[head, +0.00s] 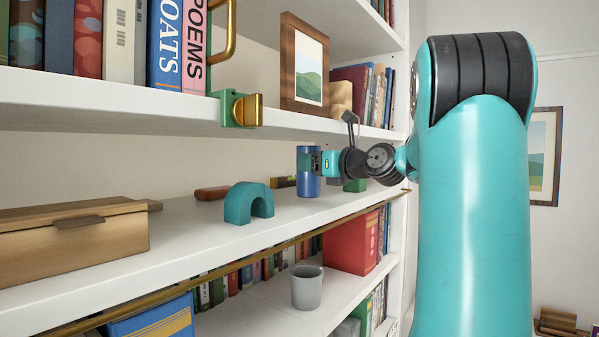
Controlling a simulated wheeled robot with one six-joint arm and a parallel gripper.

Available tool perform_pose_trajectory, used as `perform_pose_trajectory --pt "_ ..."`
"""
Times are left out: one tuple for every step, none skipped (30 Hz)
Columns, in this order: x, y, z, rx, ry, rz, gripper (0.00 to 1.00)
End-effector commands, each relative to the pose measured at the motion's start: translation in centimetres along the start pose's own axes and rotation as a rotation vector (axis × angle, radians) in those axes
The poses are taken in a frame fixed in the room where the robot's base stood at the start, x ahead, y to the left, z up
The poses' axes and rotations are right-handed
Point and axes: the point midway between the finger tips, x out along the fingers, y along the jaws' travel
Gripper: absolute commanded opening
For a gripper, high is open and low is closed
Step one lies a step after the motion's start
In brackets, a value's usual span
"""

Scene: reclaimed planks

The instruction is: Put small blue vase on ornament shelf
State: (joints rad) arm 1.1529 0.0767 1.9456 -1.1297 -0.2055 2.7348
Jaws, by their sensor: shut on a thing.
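The small blue vase (308,187) is a dark blue cylinder in the head view, right of centre. My gripper (314,161) is shut on its upper part, reaching in from the right. The vase is upright at the middle white shelf (185,240), which bears several ornaments. Its base appears at or just above the shelf surface; I cannot tell whether it touches. The fingers hide part of the vase's upper side.
On the middle shelf, a teal arch (248,203) stands left of the vase and a wooden box (72,243) farther left. A green block (355,185) lies right of it. A picture frame (304,66) stands on the shelf above. A grey mug (307,287) stands below.

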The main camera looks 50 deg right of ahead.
Motion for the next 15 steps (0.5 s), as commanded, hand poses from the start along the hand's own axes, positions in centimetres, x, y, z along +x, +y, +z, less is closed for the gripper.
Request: perform_pose_trajectory --pt "-0.1 -0.1 -1.1 0.000 0.000 -0.004 0.27" --pt "0.0 0.1 -1.2 0.000 0.000 -0.001 0.27" --pt "0.2 0.4 -1.3 -0.001 0.000 0.004 0.27" --pt "0.3 0.6 -1.2 -0.001 0.000 0.008 0.27" --pt "0.5 0.8 -1.2 -0.001 0.000 0.012 0.27" --pt "0.6 1.1 -1.1 0.000 0.000 0.016 0.27" --pt "0.6 1.2 -1.1 0.000 0.000 0.018 0.27" --pt "0.7 1.3 -1.0 0.000 0.000 0.019 0.27" --pt "0.7 1.3 -1.0 0.000 0.000 0.020 0.27" --pt "0.7 1.3 -1.0 0.000 0.000 0.019 0.27" --pt "0.7 1.2 -1.0 0.000 0.000 0.019 0.27" --pt "0.6 1.2 -1.1 0.000 0.000 0.018 0.27" --pt "0.6 1.2 -1.1 0.000 0.001 0.018 0.27" --pt "0.6 1.1 -1.3 0.001 0.001 0.017 0.27" --pt "0.6 1.1 -1.4 0.001 0.001 0.016 0.27"
